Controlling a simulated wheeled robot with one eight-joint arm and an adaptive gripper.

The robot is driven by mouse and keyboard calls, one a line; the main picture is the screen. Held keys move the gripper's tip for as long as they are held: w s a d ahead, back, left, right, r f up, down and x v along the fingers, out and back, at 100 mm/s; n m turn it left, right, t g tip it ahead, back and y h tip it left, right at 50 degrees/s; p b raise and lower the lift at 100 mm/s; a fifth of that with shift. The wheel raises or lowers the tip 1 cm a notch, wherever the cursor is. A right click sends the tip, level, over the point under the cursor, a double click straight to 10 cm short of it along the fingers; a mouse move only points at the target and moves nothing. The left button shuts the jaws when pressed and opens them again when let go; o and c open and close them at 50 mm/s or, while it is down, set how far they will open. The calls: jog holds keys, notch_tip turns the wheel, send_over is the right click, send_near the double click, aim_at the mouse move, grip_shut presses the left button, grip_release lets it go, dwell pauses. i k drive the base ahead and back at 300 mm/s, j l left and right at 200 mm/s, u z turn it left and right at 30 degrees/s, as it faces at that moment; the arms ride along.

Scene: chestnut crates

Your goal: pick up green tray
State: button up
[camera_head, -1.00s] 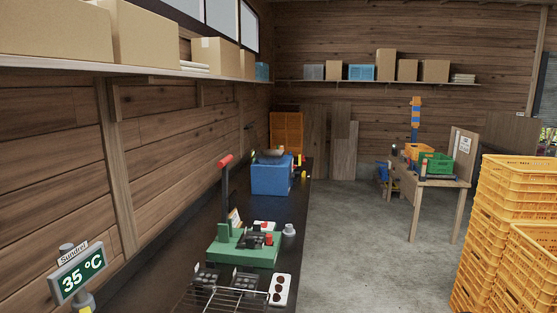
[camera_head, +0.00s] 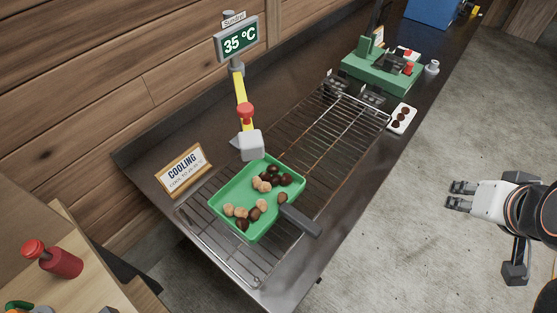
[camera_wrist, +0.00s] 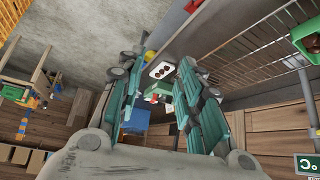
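The green tray (camera_head: 243,190) rests on the wire cooling rack in the head view. It holds several chestnuts (camera_head: 265,184), some dark brown and some pale. A dark grey handle (camera_head: 300,221) sticks out from its lower right side. Part of the tray also shows at the top right edge of the wrist view (camera_wrist: 303,30). My gripper (camera_head: 459,197) is at the right of the head view, over the floor beside the counter and well apart from the tray. In the wrist view my gripper (camera_wrist: 157,75) has its fingers spread with nothing held between them.
The wire rack (camera_head: 318,150) lies along the dark counter. A cooling sign (camera_head: 183,171) and a 35 °C display post (camera_head: 238,40) stand behind the tray. A green device (camera_head: 382,72) is farther along. The floor (camera_head: 400,240) is clear.

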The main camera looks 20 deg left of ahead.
aim_at(265, 190)
jog(key=u, duration=1.65)
jog(key=k+l+u, duration=0.25)
jog(key=l, duration=0.2)
jog(key=k+l+u, duration=0.1)
jog(key=l+u, duration=0.15)
jog(key=l, duration=0.2)
jog(key=k+l+u, duration=0.3)
jog(key=i+l, duration=0.05)
jog(key=l, duration=0.05)
